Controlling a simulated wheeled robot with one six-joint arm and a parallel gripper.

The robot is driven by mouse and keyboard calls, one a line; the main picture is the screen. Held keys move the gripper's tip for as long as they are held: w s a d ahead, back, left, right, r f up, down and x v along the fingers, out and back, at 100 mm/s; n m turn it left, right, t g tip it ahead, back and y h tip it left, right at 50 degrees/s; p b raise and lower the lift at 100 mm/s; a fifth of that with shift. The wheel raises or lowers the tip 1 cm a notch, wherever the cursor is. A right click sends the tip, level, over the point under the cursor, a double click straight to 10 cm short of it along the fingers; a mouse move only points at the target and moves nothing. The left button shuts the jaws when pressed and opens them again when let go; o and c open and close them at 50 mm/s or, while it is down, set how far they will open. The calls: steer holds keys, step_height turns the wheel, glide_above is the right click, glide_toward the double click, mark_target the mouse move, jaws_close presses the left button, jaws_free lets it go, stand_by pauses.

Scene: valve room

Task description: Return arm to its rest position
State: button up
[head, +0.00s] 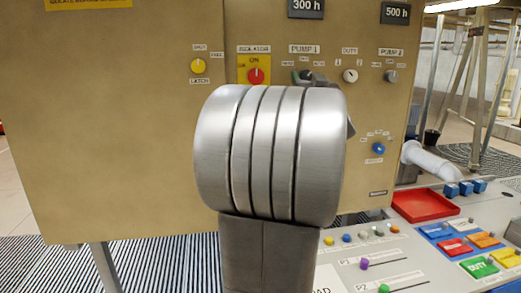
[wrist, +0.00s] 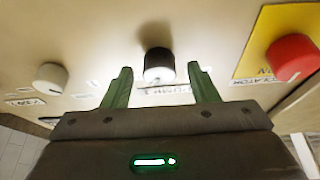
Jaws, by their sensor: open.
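In the wrist view my gripper (wrist: 159,69) is open, with its two green fingers apart. The PUMP 1 knob (wrist: 157,60), dark with a pale lower end, shows between and just beyond the fingertips. I see no contact between the fingers and the knob. In the head view my large grey arm link fills the middle and hides most of my gripper. The PUMP 1 knob (head: 306,75) shows just above that link, with a bit of green finger beside it.
The tan panel carries a red ISOLATOR knob (head: 256,76) on yellow, a white DUTY knob (head: 350,76), a PUMP 2 knob (head: 391,76) and a blue knob (head: 378,149). A red tray (head: 426,206) and a sloped console (head: 400,262) with coloured buttons stand at the lower right.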

steer(key=n+y, duration=0.1)
steer(key=n, duration=0.2)
steer(key=shift+d+f, duration=0.1)
steer(key=shift+d, duration=0.05)
steer(key=b+v, duration=0.2)
steer(key=v, duration=0.8)
steer(key=shift+d+n+y+b, duration=0.2)
steer(key=shift+n+y+b, duration=0.2)
steer(key=shift+s, duration=0.15)
